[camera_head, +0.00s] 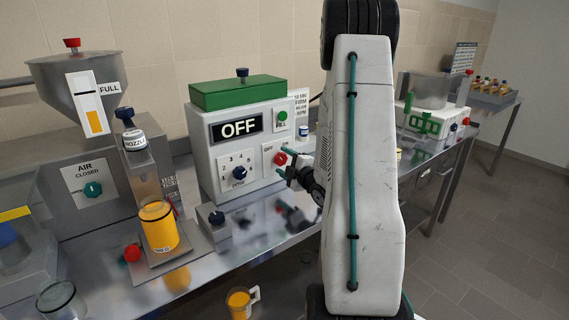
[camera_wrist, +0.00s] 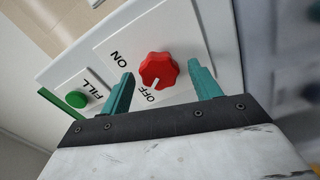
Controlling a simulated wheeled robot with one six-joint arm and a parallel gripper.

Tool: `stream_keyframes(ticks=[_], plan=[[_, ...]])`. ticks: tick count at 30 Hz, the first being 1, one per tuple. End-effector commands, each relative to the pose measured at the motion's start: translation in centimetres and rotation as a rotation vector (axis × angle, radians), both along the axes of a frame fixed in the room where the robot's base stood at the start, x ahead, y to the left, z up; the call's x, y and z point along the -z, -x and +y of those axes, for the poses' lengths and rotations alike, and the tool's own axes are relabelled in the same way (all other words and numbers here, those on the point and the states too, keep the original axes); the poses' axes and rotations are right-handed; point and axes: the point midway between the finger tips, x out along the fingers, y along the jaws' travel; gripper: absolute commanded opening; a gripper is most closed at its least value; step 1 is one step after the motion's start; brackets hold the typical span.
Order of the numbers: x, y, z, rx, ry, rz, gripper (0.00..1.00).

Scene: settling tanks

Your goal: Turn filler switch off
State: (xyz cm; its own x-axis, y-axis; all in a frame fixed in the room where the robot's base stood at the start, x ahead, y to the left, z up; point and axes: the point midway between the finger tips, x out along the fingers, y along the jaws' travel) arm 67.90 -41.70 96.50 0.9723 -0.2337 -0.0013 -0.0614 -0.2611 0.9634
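The filler box (camera_head: 203,150) stands on the steel bench, and its display (camera_head: 236,128) reads OFF. Its red switch knob (camera_head: 280,158) is on the front panel at the lower right. In the wrist view the red knob (camera_wrist: 158,70) has a white pointer mark turned towards the OFF label (camera_wrist: 149,97); the ON label is at the upper left. My gripper (camera_head: 285,163) is at the knob in the head view. In the wrist view my gripper (camera_wrist: 160,72) is open, with the knob between its teal fingers and a gap on each side. Actual finger depth is unclear.
A green FILL button (camera_head: 282,115) sits above the knob. A blue selector dial (camera_head: 239,170) is to its left. A yellow-filled jar (camera_head: 158,226) stands under the nozzle (camera_head: 134,139). My arm hides the bench's middle.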

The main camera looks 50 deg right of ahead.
Motion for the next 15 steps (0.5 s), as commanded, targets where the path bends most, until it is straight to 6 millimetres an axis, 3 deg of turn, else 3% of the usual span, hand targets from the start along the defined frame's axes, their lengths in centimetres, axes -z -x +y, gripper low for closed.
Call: stream_keyframes(ticks=[7, 15], plan=[[0.0, 0.9, 0.1, 0.002, 0.0, 0.0, 0.63], [0.0, 5.4, 1.2, 0.003, -0.001, 0.0, 0.63]])
